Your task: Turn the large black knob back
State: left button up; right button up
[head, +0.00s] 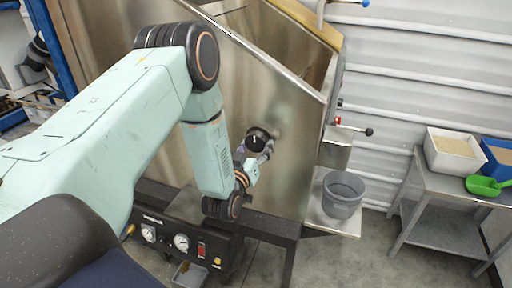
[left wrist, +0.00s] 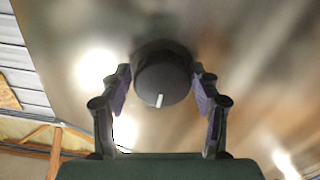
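The large black knob (head: 257,140) sits on the sloping steel wall of the hopper (head: 285,110). In the left wrist view the knob (left wrist: 162,78) shows as a round black cap with a white pointer line at its lower edge. My left gripper (head: 262,152) is at the knob. In the left wrist view my left gripper (left wrist: 162,88) has one finger on each side of the knob. It is open, with a narrow gap visible on both sides. My right gripper is not in view.
A control panel with gauges (head: 181,242) is below the hopper. A grey bucket (head: 342,194) stands on a ledge to the right. A lever with a black ball (head: 369,132) sticks out above it. A metal table (head: 440,184) holds a white bin (head: 432,152) and a green scoop (head: 482,186).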

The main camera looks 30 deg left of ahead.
pick_arm(q)
jog(key=shift+s+a, duration=0.15)
jog(key=shift+a, duration=0.1)
jog(key=shift+c, duration=1.4)
jog(key=shift+d, duration=0.2)
jog(key=c, duration=0.4)
jog(key=shift+a, duration=0.1)
jog(key=shift+n, duration=0.4)
jog(key=n+b, duration=0.3)
jog(key=n, duration=0.1)
jog(key=n+b, duration=0.2)
jog(key=n, duration=0.1)
jog(key=n+b, duration=0.1)
jog(key=n, duration=0.1)
jog(key=shift+d+r, duration=0.15)
jog(key=shift+d, duration=0.1)
jog(key=shift+n, duration=0.4)
